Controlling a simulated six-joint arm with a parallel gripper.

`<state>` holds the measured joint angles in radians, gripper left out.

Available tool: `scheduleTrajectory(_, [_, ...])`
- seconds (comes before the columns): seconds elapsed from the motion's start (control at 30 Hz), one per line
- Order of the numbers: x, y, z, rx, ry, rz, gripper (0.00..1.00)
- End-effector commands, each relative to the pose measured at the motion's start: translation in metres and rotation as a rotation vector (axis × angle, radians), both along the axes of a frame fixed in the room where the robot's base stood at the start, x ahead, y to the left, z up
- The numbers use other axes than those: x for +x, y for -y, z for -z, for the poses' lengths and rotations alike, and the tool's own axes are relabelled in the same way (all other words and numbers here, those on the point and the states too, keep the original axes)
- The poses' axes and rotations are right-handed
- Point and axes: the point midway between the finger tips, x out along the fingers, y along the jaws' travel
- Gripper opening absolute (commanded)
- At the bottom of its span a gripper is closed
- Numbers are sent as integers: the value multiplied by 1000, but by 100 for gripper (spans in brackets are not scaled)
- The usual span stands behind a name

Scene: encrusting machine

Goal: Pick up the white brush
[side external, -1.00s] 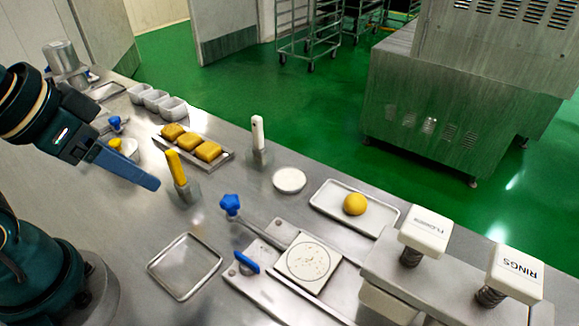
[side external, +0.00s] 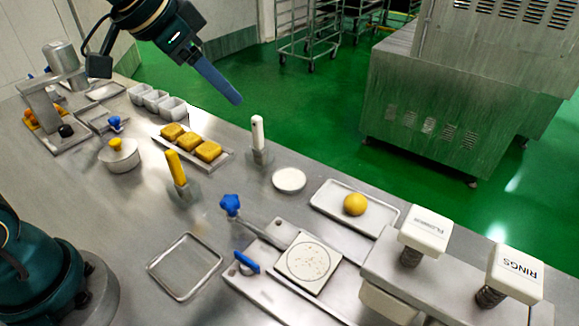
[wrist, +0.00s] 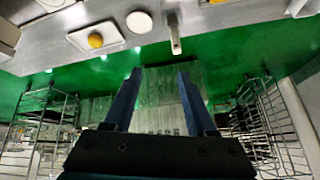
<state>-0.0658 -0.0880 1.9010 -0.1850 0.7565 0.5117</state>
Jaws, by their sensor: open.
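The white brush (side external: 258,134) stands upright with its handle up, in a grey block at the table's far edge. It also shows in the wrist view (wrist: 174,33), at the top, beyond the fingertips and slightly right of the gap between them. My gripper (side external: 238,101) has blue fingers and hangs above and to the left of the brush in the side view, apart from it. In the wrist view my gripper (wrist: 159,74) is open with nothing between its fingers.
A yellow-handled tool (side external: 175,168) stands left of the white brush. A round white dish (side external: 289,180) and a tray with a yellow ball (side external: 327,207) lie to the right.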

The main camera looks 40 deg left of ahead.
Motion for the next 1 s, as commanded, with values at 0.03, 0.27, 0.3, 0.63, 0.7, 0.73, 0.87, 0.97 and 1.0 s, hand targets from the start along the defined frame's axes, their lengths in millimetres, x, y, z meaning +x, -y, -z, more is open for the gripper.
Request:
scheduleTrajectory(0.03, [16,-3,9,0,-18,6,57])
scheduleTrajectory(0.27, [69,-16,56,-11,-92,19,57])
scheduleTrajectory(0.3, [74,-18,65,-16,-108,16,57])
scheduleTrajectory(0.63, [79,-26,115,-38,-215,-11,57])
scheduleTrajectory(0.7, [81,-26,121,-39,-219,-13,57])
scheduleTrajectory(0.73, [82,-26,124,-39,-218,-13,57])
scheduleTrajectory(0.87, [88,-23,140,-40,-220,-12,57])
scheduleTrajectory(0.97, [92,-22,150,-39,-219,-13,57])
scheduleTrajectory(1.0, [93,-22,153,-39,-218,-13,57])
